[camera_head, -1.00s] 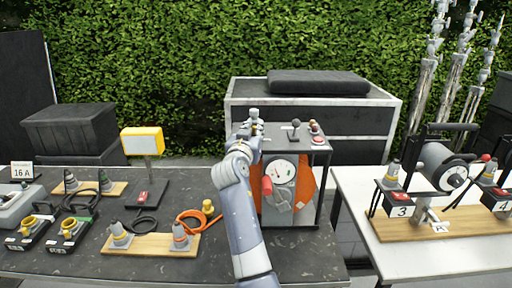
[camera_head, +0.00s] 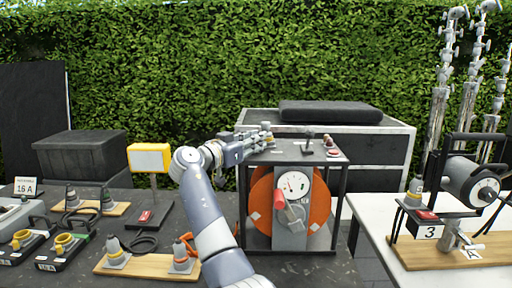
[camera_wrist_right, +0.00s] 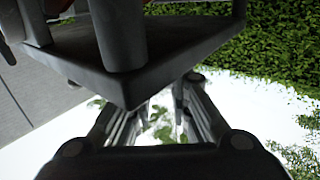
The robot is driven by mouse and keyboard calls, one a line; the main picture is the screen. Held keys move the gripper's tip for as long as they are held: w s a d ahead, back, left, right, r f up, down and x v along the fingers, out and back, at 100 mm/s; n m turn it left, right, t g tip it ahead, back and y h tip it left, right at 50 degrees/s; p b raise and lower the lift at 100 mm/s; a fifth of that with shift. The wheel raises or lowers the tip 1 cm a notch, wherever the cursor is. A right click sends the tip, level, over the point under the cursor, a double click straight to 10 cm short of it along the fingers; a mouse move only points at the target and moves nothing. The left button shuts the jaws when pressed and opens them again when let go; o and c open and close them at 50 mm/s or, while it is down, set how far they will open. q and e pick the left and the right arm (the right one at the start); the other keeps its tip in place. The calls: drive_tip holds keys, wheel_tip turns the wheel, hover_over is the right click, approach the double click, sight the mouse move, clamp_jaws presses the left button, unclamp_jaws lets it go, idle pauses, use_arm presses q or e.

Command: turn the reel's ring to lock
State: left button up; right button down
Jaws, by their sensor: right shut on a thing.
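The orange cable reel (camera_head: 318,205) stands upright in a black frame on the dark table, with a round gauge (camera_head: 293,185) and a red-handled crank (camera_head: 282,212) on its front. A small grey upright connector (camera_head: 266,127) stands at the left of the frame's top. My right gripper (camera_head: 262,140) reaches it from the left and is shut at its base, where the ring would be; the ring itself is too small to make out. In the right wrist view my fingers (camera_wrist_right: 150,125) point past a dark frame corner (camera_wrist_right: 125,85) that hides the held part. My left gripper is not in view.
A lever (camera_head: 308,137) and red buttons (camera_head: 329,142) share the reel's top. A yellow-framed box (camera_head: 149,157), plug boards (camera_head: 148,266) and sockets (camera_head: 64,246) lie left. A white table (camera_head: 400,262) with a grey reel (camera_head: 455,180) is right. A hedge stands behind.

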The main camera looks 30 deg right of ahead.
drive_tip(key=shift+w+m+g, duration=0.15)
drive_tip(key=shift+m+g, duration=0.55)
drive_tip(key=shift+g, duration=0.2)
drive_tip(key=c, duration=1.6)
unclamp_jaws()
drive_tip(key=shift+d, duration=0.1)
drive_tip(key=shift+a, duration=0.4)
drive_tip(key=v, duration=1.1)
drive_tip(key=shift+a+f, duration=0.15)
drive_tip(key=shift+f, duration=0.1)
